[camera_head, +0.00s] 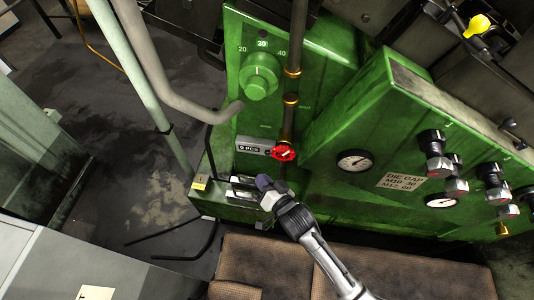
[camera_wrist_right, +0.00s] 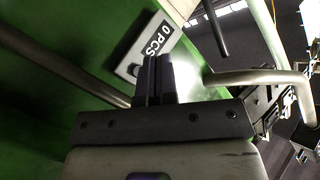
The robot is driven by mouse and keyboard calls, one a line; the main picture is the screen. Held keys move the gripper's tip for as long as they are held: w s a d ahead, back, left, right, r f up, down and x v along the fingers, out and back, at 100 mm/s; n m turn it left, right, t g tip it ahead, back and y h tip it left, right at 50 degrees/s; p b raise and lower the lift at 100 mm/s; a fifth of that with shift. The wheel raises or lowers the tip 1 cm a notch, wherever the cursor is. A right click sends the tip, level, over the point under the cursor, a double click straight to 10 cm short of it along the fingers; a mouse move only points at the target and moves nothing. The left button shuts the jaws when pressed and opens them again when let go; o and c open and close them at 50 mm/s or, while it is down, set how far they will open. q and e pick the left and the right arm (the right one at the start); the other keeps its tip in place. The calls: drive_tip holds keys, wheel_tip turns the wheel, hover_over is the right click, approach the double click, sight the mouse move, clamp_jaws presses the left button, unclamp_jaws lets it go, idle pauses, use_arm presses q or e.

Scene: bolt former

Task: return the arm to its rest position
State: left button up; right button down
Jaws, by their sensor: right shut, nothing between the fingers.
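My right gripper (camera_head: 265,183) is in front of the green machine (camera_head: 335,200), low down beside a small grey ledge. In the right wrist view its two dark fingers (camera_wrist_right: 154,75) are together, with nothing held between them. They point at the grey counter plate marked "0 PCS" (camera_wrist_right: 149,45), which also shows in the head view (camera_head: 254,147) above the gripper. My right arm (camera_head: 318,250) reaches in from the bottom of the head view. My left gripper is not in view.
A red valve handle (camera_head: 283,152) sits on a vertical pipe just above the gripper. A green dial (camera_head: 259,82), gauges (camera_head: 355,160) and knobs (camera_head: 434,148) are on the machine. Bent grey pipes (camera_head: 160,75) stand at left. Brown matting (camera_head: 400,268) lies below; open floor (camera_head: 115,130) is at left.

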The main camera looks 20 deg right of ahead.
idle(0.4)
drive_tip(key=s+d+f+n+g+h, duration=0.1)
drive_tip(key=s+d+n+g, duration=0.2)
drive_tip(key=s, duration=0.7)
drive_tip(key=s+d+f+n+g+h, duration=0.1)
drive_tip(key=s+d+f+n+g, duration=0.1)
drive_tip(key=s+g, duration=0.5)
drive_tip(key=s+d+f+n+g+h, duration=0.1)
drive_tip(key=s+d+n+g, duration=0.15)
drive_tip(key=s, duration=0.95)
wheel_tip(320, 180, up, 23)
drive_tip(key=p, duration=2.3)
drive_tip(key=shift+w, duration=0.15)
drive_tip(key=shift+f+m, duration=0.1)
drive_tip(key=shift+m, duration=0.15)
